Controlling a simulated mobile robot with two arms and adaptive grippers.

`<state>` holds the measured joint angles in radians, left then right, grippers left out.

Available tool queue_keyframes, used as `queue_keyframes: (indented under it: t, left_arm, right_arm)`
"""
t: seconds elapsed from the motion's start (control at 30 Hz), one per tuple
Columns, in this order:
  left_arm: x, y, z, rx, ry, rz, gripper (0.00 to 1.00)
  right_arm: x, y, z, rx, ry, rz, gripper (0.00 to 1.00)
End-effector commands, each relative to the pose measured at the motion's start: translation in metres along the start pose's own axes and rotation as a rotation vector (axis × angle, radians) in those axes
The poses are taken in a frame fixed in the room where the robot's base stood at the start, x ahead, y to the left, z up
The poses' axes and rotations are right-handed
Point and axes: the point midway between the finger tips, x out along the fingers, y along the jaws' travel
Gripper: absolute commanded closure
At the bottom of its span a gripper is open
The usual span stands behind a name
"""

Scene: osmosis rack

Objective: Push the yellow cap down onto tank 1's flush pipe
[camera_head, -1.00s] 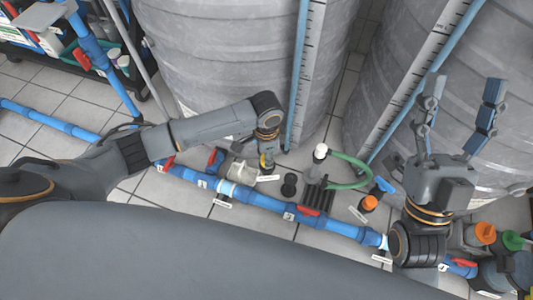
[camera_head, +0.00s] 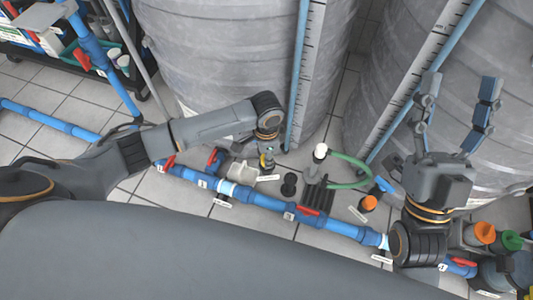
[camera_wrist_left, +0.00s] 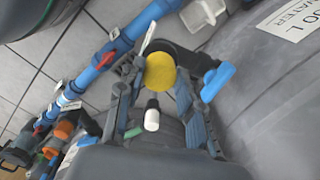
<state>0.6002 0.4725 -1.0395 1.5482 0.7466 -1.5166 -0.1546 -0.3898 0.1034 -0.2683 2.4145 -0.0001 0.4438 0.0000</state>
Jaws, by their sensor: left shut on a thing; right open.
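The yellow cap (camera_wrist_left: 160,72) sits between the fingertips of my left gripper (camera_wrist_left: 157,80) in the left wrist view, and the gripper is shut on it. In the head view my left gripper (camera_head: 267,158) points down beside the left tank (camera_head: 215,60), above the blue pipe line; only a little yellow shows there. A dark fitting (camera_wrist_left: 185,55) with a blue handle (camera_wrist_left: 217,82) lies behind the cap in the wrist view. The flush pipe's mouth is hidden, so I cannot tell whether cap and pipe touch. My right gripper (camera_head: 455,118) is open, empty and raised before the right tank.
The blue pipe (camera_head: 265,200) with red handles runs across the floor in front of the tanks.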

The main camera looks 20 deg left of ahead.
Motion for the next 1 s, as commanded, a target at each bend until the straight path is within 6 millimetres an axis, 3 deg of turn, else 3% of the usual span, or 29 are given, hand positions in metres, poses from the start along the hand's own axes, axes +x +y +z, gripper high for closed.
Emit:
queue_keyframes:
  t: [1.0]
  left_arm:
    - [0.0,0.0,0.0,0.0,0.001,0.0,0.81]
  right_arm:
    - [-0.001,0.004,0.031,-0.01,-0.177,0.007,0.37]
